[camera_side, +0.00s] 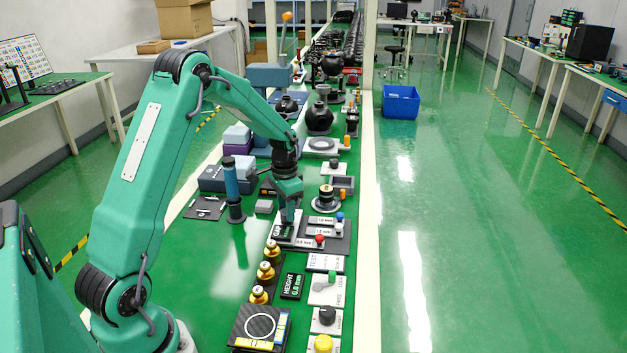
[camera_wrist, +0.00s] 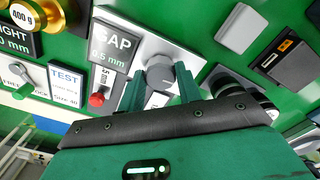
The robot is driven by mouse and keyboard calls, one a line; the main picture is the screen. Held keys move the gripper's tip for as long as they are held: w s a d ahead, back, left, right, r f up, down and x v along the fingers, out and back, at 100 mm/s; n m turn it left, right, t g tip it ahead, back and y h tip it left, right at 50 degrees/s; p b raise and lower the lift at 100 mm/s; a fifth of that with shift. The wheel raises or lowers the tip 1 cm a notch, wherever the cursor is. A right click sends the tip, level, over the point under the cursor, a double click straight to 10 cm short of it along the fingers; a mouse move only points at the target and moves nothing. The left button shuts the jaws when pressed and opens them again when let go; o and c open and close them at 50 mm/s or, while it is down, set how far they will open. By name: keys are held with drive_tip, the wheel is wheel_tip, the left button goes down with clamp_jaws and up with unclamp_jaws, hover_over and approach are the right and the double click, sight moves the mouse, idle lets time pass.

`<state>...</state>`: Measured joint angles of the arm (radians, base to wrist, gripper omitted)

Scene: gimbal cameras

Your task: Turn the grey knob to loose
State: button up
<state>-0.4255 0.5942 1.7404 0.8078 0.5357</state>
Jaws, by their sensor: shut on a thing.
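The grey knob (camera_wrist: 160,74) is a round knob on a white plate (camera_wrist: 142,46) beside a dark display (camera_wrist: 112,47) reading GAP 0.5 mm. In the wrist view my gripper (camera_wrist: 157,80) has one green finger on each side of the knob and is shut on it. In the side view my gripper (camera_side: 290,212) points down over the white plate (camera_side: 285,236), and the knob is hidden behind it. The GAP display (camera_side: 281,231) shows there just below the fingers. I cannot read which mark the knob points to.
Close on the right stands a dark plate with small red (camera_side: 320,238) and blue (camera_side: 340,217) knobs. Several brass weights (camera_side: 266,271) stand nearer the camera, beside a HEIGHT display (camera_side: 291,286) and a lever plate (camera_side: 327,290).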

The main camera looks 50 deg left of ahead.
drive_tip(key=shift+r+m, duration=0.15)
drive_tip(key=shift+m, duration=0.35)
drive_tip(key=o, duration=1)
drive_tip(key=shift+r, duration=3.85)
drive_tip(key=shift+r, duration=0.1)
